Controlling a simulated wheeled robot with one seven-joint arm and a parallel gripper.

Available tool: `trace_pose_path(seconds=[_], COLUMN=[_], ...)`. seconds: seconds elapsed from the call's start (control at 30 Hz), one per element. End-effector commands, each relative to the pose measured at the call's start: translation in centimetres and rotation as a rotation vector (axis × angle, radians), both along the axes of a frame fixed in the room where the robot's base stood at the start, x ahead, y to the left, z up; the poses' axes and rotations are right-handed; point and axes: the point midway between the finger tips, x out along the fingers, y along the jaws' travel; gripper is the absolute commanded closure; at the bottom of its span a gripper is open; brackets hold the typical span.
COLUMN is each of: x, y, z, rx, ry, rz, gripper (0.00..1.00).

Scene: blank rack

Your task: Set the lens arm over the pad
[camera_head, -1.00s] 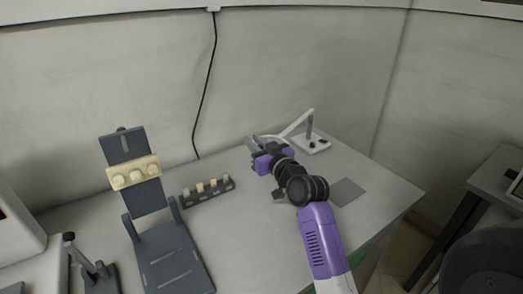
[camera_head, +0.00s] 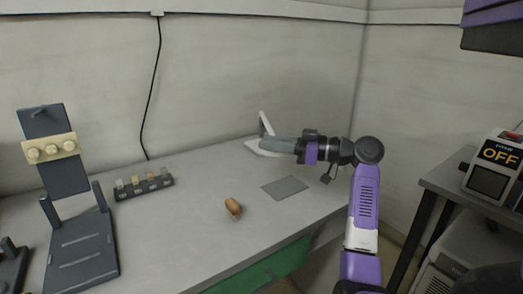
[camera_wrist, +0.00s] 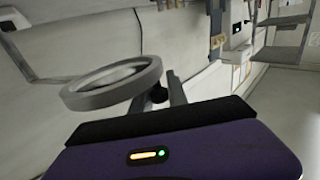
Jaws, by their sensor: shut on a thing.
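The lens arm (camera_head: 266,124) is a pale jointed arm at the back right of the table. Its round grey lens ring (camera_wrist: 76,100) is large in the wrist view, with a thin pale link (camera_wrist: 32,72) to its left. My gripper (camera_wrist: 159,94) is shut on a small dark knob (camera_wrist: 158,96) at the ring's edge. In the head view my arm reaches in from the right, and it partly hides the lens arm's base. The pad (camera_head: 285,188) is a flat grey square on the table, in front of the lens arm and to the lower left of my purple wrist.
A brown rounded object (camera_head: 233,208) lies left of the pad. A dark rack with small blocks (camera_head: 144,187) and a dark stand with a cream bar (camera_head: 50,148) are farther left. A machine marked OFF (camera_head: 493,165) sits on a side table at right.

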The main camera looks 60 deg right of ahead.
Motion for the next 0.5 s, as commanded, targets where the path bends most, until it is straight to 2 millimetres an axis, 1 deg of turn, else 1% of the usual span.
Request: trace_pose_path(seconds=[0.2,0.5], x=[-0.89,-1.09], y=[-0.62,-0.74], z=[-0.12,-0.13], rx=[0.002,0.001], ry=[0.002,0.003], rz=[0.050,0.061], gripper=[1.00,1.00])
